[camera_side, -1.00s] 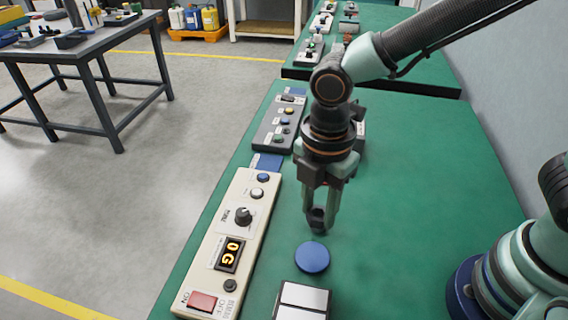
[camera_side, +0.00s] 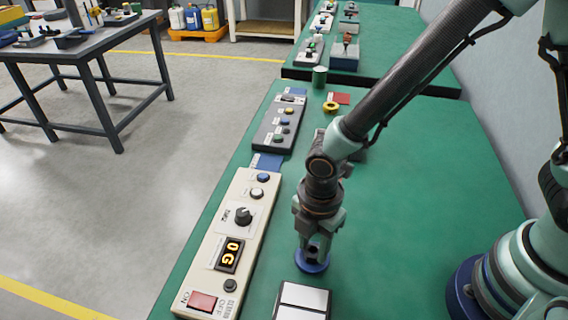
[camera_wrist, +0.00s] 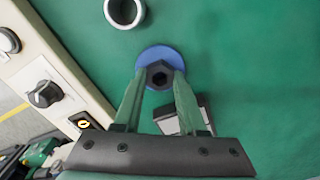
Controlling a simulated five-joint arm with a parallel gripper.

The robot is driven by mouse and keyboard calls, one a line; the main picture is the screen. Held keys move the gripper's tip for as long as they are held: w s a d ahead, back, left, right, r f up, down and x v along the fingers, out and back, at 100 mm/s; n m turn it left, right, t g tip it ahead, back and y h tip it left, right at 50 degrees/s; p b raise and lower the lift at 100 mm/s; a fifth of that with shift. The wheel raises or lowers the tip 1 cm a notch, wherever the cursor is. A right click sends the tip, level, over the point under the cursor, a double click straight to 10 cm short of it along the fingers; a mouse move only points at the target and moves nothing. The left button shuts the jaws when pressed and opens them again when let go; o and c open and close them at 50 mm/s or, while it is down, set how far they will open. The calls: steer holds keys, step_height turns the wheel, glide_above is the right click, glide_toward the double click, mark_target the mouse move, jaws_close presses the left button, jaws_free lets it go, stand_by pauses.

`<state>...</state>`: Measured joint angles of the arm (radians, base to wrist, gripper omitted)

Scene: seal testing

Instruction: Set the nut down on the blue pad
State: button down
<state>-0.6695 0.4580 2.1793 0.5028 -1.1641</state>
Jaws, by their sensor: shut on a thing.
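The dark hexagonal nut (camera_wrist: 159,78) is between my fingertips in the wrist view, with a dark hole in its middle. My gripper (camera_wrist: 160,76) is shut on it. The round blue pad (camera_wrist: 154,53) lies right behind the nut and shows around it. In the side view my gripper (camera_side: 313,254) points down over the pad (camera_side: 312,267), and the fingers cover part of the pad. The nut is mostly lost among the dark fingertips there. I cannot tell whether it touches the pad or is just above it.
A silver-topped block (camera_side: 303,297) stands close in front of the pad. A cream control panel (camera_side: 228,240) showing 0G runs along the left. A pale ring-shaped part (camera_wrist: 124,12) lies beyond the pad in the wrist view.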

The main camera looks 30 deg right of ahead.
steer(key=shift+c, duration=2.4)
jaws_free()
steer(key=shift+f, duration=0.1)
step_height(320, 180, up, 11)
steer(key=d+r+m+t, duration=0.2)
steer(key=d+r+m, duration=0.2)
steer(key=d+m, duration=0.3)
steer(key=w+d+r+m+t, duration=0.1)
steer(key=d+r+m, duration=0.3)
steer(key=d+m, duration=0.3)
steer(key=d+r+m+t, duration=0.2)
steer(key=d+r+m, duration=0.2)
steer(key=d+m, duration=0.3)
steer(key=shift+w+d+r+t, duration=0.2)
steer(key=shift+w+r+t, duration=0.05)
steer(key=shift+w+t, duration=0.05)
